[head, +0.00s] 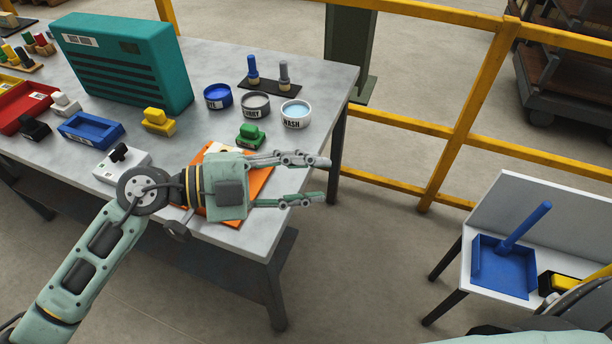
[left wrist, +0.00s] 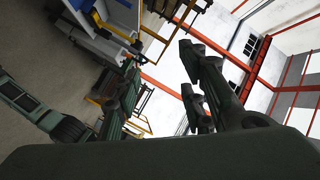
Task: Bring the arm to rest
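My left gripper (head: 322,180) is open and empty in the head view. Its fingers point right, held above the front right of the grey workbench (head: 335,85). The gripper body covers part of an orange board or sheet (head: 262,186). In the left wrist view the two dark fingers (left wrist: 160,62) stand apart with nothing between them. My right gripper does not show clearly in either view.
Near the left gripper on the bench are a green stamp-like block (head: 251,138), a white tub marked WASH (head: 295,115) and a teal case (head: 130,65). A yellow railing (head: 400,126) runs behind. A small table (head: 485,287) holds a blue dustpan-like tray (head: 500,268).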

